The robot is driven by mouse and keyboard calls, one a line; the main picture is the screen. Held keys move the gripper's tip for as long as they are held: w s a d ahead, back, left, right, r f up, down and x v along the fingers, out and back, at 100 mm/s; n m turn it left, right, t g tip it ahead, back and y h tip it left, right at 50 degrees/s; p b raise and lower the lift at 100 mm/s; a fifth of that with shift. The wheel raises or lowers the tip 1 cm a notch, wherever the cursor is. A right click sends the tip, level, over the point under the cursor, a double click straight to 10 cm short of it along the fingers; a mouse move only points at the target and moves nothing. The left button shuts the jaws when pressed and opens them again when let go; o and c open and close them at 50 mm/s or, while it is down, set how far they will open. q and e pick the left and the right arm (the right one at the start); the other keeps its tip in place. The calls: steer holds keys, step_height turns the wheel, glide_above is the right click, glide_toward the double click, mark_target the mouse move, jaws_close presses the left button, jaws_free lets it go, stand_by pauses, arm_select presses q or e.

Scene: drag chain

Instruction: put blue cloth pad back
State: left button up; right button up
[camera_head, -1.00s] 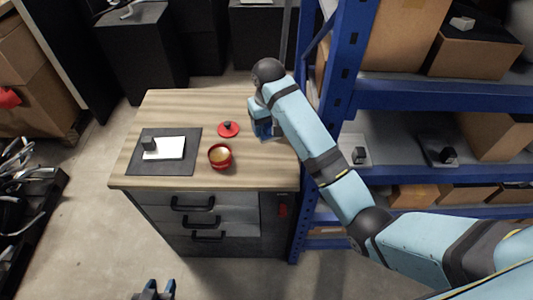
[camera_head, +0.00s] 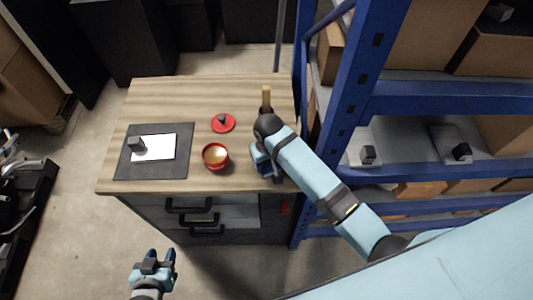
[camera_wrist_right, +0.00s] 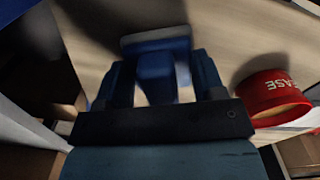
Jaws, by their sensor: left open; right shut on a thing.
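My right gripper (camera_head: 264,165) is over the front right part of the wooden table top, seen from above and partly covered by its own arm. In the right wrist view it is shut on a blue block-shaped grip (camera_wrist_right: 155,75) with a flat, light-edged plate (camera_wrist_right: 158,38) beyond it. This appears to be the blue cloth pad. Whether it touches the table I cannot tell. My left gripper (camera_head: 154,262) is open and empty, low in front of the drawers.
On the table (camera_head: 180,95) are a red bowl (camera_head: 215,157) close left of my right gripper, a red lid (camera_head: 223,123), a dark mat (camera_head: 183,165) with a white pad (camera_head: 158,146), and a wooden-handled item (camera_head: 266,98). A blue shelf (camera_head: 357,85) stands close right.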

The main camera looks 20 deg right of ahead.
steer(key=shift+w+f, duration=0.2)
steer(key=shift+w, duration=0.15)
steer(key=shift+s+r, duration=0.15)
steer(key=shift+s, duration=0.3)
steer(key=o, duration=0.8)
steer(key=shift+w, duration=0.1)
steer(key=shift+o, duration=0.4)
steer(key=shift+w+f, duration=0.1)
steer(key=shift+f, duration=0.15)
steer(key=shift+r, duration=0.2)
step_height(320, 180, up, 12)
steer(key=shift+f+b, duration=0.25)
steer(key=shift+b, duration=0.15)
arm_select(q)
steer(key=shift+w+a, duration=0.1)
steer(key=shift+w, duration=0.05)
arm_select(e)
steer(key=shift+r, duration=0.4)
arm_select(q)
steer(key=shift+w, duration=0.1)
